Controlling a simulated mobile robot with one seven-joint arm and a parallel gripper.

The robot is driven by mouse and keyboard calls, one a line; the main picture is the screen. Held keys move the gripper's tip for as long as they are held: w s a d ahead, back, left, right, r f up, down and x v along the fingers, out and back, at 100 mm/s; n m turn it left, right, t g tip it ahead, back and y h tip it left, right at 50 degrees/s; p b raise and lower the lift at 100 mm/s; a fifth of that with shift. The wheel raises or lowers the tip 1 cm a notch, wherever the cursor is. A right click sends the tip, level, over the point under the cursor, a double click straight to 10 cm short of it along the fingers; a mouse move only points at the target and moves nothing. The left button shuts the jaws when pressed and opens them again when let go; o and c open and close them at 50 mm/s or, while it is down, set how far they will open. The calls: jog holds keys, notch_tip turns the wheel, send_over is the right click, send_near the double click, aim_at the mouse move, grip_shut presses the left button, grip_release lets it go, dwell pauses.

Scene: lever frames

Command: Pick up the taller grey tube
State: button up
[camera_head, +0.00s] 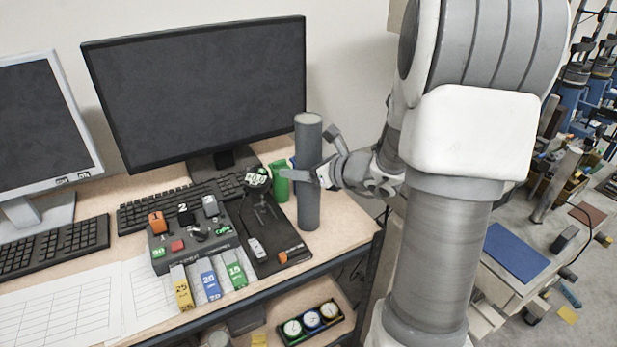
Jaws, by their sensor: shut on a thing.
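The tall grey tube (308,206) stands upright near the right end of the desk, in front of the large monitor's right edge. My gripper (312,172) reaches it from the right, with a finger crossing the front of the tube at mid-height. The gripper is shut on the tube. The far finger is mostly hidden behind the tube. The tube's foot appears at or very close to the desk top; I cannot tell whether it touches. No second grey tube shows clearly.
The large monitor (200,95) is behind. The desk's front edge (345,248) is close.

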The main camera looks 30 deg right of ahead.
grip_shut()
jog(key=shift+r, duration=0.25)
